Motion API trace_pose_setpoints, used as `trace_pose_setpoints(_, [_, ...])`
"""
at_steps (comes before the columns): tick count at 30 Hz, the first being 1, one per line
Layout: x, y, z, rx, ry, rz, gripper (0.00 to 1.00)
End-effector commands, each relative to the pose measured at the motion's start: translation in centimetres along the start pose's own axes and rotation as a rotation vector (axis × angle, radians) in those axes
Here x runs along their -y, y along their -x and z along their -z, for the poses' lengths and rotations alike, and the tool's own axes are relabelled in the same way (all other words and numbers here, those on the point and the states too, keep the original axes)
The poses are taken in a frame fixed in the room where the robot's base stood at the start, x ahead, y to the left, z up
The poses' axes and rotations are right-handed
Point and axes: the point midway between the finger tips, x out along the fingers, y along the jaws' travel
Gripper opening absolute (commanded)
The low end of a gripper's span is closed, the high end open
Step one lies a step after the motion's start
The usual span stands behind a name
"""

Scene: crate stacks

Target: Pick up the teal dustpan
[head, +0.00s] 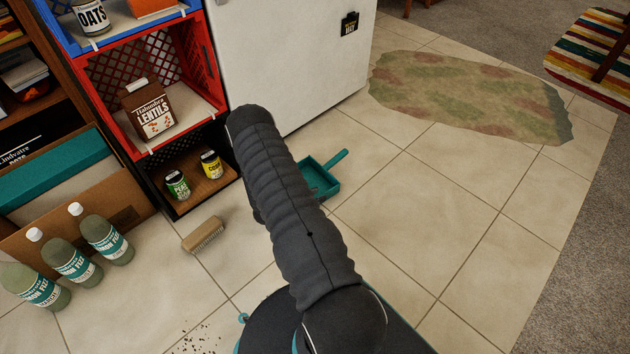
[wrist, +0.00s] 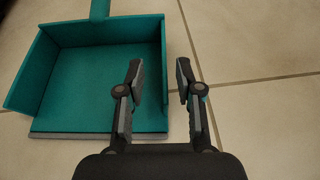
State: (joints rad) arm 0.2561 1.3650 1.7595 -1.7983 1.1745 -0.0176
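The teal dustpan (head: 320,182) lies on the tiled floor in front of the white appliance in the head view, with its handle pointing up and to the right. My arm hides part of its pan. In the wrist view the dustpan (wrist: 100,75) fills the left half, its handle running off the top edge and its grey lip towards me. My gripper (wrist: 160,75) is open and empty. In that view its left finger overlaps the pan's right part and its right finger is over bare tile. I cannot tell the height between them. The head view hides my gripper behind my arm.
A white appliance (head: 290,50) and stacked crates, including a red crate (head: 215,62), stand behind. A brush (head: 204,234) and several bottles (head: 105,238) are on the left. Dark crumbs (head: 195,340) lie at the bottom. Tiles to the right are clear up to a patterned mat (head: 470,95).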

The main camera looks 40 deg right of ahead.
Motion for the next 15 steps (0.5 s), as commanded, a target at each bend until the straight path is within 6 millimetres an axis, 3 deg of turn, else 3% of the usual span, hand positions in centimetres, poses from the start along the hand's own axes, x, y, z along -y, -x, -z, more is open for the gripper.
trace_pose_setpoints(5, [0.1,-0.8,0.2,0.0,0.0,0.001,0.35])
trace_pose_setpoints(15, [0.5,-5.1,0.6,0.0,-0.001,0.002,0.35])
